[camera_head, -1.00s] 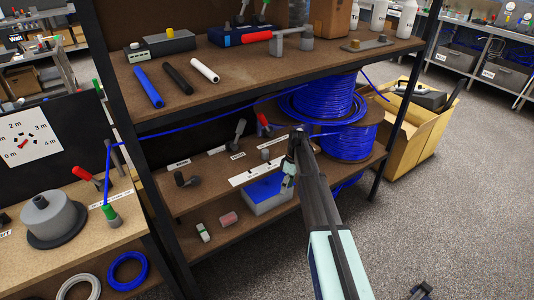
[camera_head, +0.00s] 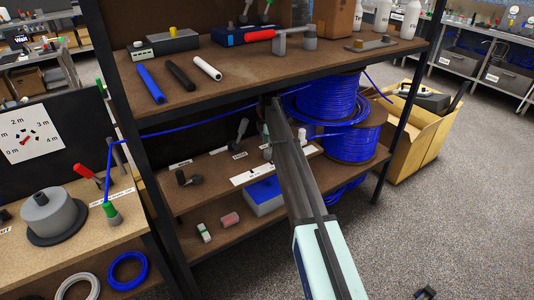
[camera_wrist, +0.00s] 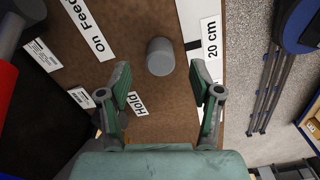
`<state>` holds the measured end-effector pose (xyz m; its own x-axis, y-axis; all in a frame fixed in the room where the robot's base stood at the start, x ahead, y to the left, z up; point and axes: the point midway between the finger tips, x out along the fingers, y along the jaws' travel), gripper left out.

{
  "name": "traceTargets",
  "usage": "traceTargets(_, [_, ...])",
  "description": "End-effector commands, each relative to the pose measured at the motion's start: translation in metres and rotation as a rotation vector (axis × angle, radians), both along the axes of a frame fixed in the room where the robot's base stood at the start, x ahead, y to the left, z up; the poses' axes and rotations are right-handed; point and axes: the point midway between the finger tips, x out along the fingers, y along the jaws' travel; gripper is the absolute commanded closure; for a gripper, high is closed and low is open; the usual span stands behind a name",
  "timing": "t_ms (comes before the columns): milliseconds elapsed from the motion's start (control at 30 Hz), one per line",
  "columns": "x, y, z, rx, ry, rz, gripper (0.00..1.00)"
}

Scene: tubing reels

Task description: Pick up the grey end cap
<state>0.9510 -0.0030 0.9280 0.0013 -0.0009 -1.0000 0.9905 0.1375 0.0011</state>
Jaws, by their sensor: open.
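The grey end cap (camera_wrist: 160,57) is a short cylinder. It stands on the brown middle shelf board (camera_wrist: 160,118) in the wrist view, between labels reading "on Feed", "Hold" and "20 cm". My gripper (camera_wrist: 161,82) is open, with its two green fingers spread to the left and right of the cap's line. The cap lies just beyond the fingertips in the picture, and no finger appears to touch it. The gap between the fingers is empty.
Blue tubing reels (camera_head: 325,100) stand right of my arm on the shelf. A blue tube (camera_head: 190,130) runs across the shelf opening. The upper shelf (camera_head: 240,80) is overhead. A red-handled lever (camera_wrist: 8,75) is at the wrist view's left edge.

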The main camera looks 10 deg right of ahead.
Motion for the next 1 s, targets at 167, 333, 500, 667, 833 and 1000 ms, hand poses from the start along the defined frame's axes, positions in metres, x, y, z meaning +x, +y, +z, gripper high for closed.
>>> traceTargets(167, [-0.001, 0.002, -0.017, 0.001, 0.003, 0.000, 0.36])
traceTargets(333, [-0.001, 0.002, -0.040, 0.001, 0.002, -0.001, 0.36])
traceTargets(500, [-0.001, 0.002, -0.046, 0.001, 0.001, -0.001, 0.36])
traceTargets(667, [-0.001, 0.002, -0.046, 0.001, 0.001, -0.002, 0.50])
traceTargets(833, [-0.001, 0.002, -0.046, 0.001, 0.001, -0.002, 0.88])
traceTargets(1000, [-0.001, 0.002, -0.046, 0.001, 0.001, -0.002, 0.88])
